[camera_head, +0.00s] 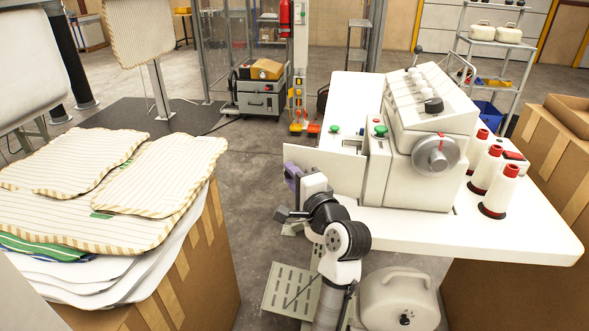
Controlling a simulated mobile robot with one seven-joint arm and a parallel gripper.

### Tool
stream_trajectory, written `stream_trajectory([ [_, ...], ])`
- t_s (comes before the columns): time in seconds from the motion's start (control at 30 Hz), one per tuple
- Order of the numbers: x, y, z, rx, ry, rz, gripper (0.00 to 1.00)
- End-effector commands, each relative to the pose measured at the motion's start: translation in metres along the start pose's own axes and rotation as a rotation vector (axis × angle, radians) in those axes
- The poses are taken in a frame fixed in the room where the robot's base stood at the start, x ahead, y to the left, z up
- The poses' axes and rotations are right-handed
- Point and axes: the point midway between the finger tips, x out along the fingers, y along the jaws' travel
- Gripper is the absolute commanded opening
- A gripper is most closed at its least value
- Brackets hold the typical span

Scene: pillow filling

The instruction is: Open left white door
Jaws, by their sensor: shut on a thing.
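The left white door (335,172) is a flat white panel at the left side of the white sewing machine (425,150). It stands out to the left, past the edge of the white machine table (500,232). My gripper (291,174), with purple fingers, is at the panel's left edge and is shut on it. The fingertips are small here, and the exact contact is partly hidden by my wrist. My arm comes up from below, in front of the table.
White thread cones with red tops (497,192) stand right of the machine. A cardboard box (205,250) with striped pillow covers (160,175) is at the left. A rounded white tank (398,298) and a perforated pedal plate (288,290) are below. Grey floor (250,165) is open between box and table.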

Motion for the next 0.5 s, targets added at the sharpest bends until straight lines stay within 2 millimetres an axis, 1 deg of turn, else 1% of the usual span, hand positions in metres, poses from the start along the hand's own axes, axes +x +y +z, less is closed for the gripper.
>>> stream_trajectory([
  [0.2,-0.0053,-0.0008,0.0022,0.0,-0.035,-0.002,0.0],
  [0.5,-0.0058,-0.0006,0.0028,0.001,-0.041,-0.002,0.0],
])
